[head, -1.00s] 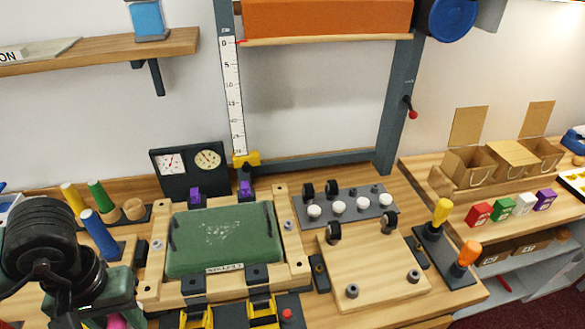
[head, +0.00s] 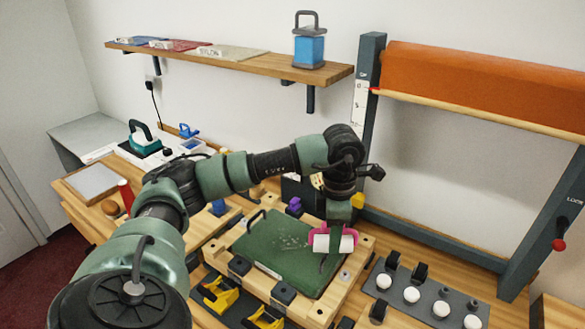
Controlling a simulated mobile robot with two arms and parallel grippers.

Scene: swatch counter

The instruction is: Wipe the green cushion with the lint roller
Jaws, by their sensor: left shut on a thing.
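The green cushion (head: 268,252) lies flat in a light wooden frame (head: 357,270) on the counter. Pale lint specks show near its middle. My left gripper (head: 339,222) reaches over the cushion's right part, pointing down. It is shut on the lint roller (head: 335,241), which has a white roll and pink parts. The roller is at the cushion's right side; I cannot tell whether it touches the surface. The fingertips are partly hidden by the roller. My right gripper is out of view.
A dark plate with white knobs (head: 411,294) is right of the frame. Yellow clamps (head: 221,296) are at its front. A grey post (head: 369,95) and a shelf (head: 240,62) with a blue lantern (head: 309,47) stand behind. A green iron (head: 144,140) is at the left.

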